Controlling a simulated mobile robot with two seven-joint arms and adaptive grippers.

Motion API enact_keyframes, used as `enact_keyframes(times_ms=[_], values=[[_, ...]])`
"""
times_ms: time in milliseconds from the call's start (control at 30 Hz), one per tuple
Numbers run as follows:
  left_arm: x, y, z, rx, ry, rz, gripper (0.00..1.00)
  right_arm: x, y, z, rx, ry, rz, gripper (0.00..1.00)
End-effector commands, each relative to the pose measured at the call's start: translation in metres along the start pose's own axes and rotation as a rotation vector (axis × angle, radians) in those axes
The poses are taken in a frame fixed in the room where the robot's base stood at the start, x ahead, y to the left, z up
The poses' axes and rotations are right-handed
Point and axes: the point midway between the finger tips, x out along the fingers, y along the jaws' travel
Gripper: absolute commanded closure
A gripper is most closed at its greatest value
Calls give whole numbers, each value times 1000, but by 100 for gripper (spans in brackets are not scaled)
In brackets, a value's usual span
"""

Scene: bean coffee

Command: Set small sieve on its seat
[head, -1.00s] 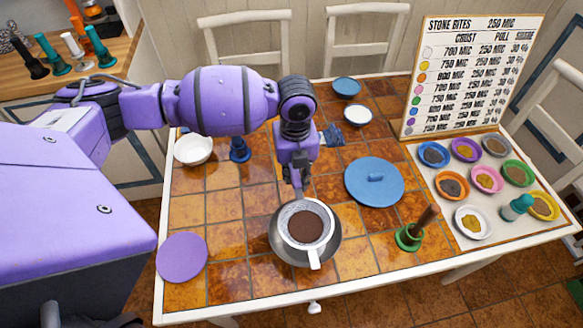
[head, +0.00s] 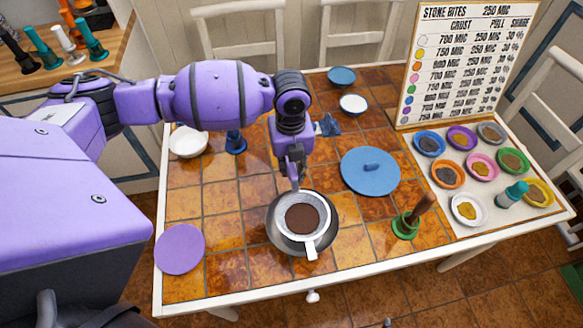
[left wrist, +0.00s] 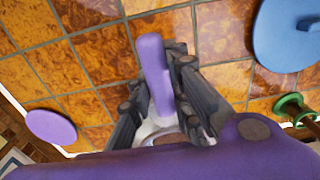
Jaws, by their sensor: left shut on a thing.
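The small sieve (head: 303,216) has a pale rim, dark brown grounds inside and a short white handle toward the front edge. It sits over a grey bowl (head: 273,238) near the table's front; I cannot tell whether it rests on the bowl or is held just above it. My left gripper (head: 296,184) comes down from behind and is shut on the sieve's far side. In the left wrist view the dark fingers (left wrist: 162,112) surround a purple bar, and the pale sieve (left wrist: 152,128) is partly hidden below them. My right gripper is not in view.
A blue lid (head: 350,180) lies to the right and a purple disc (head: 180,250) to the left. A green stand (head: 404,228) with a brown stick is at the right front. Several colored dishes and a menu board (head: 462,70) are farther right. White bowl (head: 188,142) stands at back left.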

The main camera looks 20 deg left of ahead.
Motion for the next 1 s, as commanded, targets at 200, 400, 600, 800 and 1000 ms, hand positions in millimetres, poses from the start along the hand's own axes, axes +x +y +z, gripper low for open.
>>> enact_keyframes(times_ms=[200,400,600,800,1000], values=[[-2,-2,1,1,-4,-3,100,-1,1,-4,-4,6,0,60],[-2,-2,1,1,-3,-3,100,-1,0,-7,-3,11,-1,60],[-1,-2,1,1,-3,-3,100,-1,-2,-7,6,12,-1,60],[3,-2,1,1,-3,-2,100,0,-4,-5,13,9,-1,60],[7,-2,1,1,-3,-2,100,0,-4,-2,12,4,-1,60]])
